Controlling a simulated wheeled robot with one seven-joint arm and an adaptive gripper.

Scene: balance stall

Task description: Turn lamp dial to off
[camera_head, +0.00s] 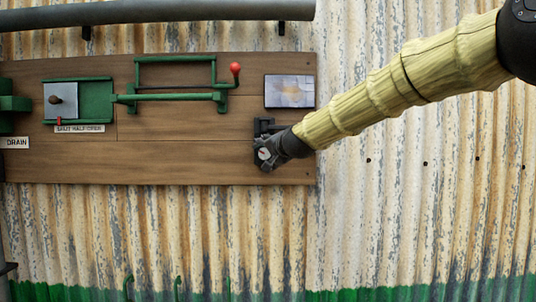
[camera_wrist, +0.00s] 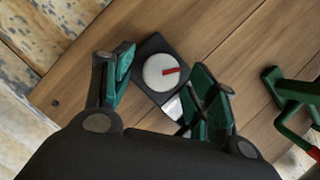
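The lamp dial (camera_wrist: 160,71) is a round white knob with a red pointer mark, on a dark square plate (camera_wrist: 148,46) fixed to the wooden board. In the wrist view the pointer runs from near the dial's middle toward the right. My gripper (camera_wrist: 165,68) is open, with one green-padded finger on each side of the dial. A gap shows between the dial and each finger; how deep the fingertips reach is unclear. In the head view my gripper (camera_head: 264,144) is at the board's right end and largely hides the dial.
The wooden board (camera_head: 200,160) hangs on rusty corrugated metal. A small picture panel (camera_head: 290,91) is just above my gripper. A green crank (camera_head: 175,97) with a red knob (camera_head: 235,68) stands out to the left, beside a green slide box (camera_head: 95,100). A pipe (camera_head: 160,11) runs above.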

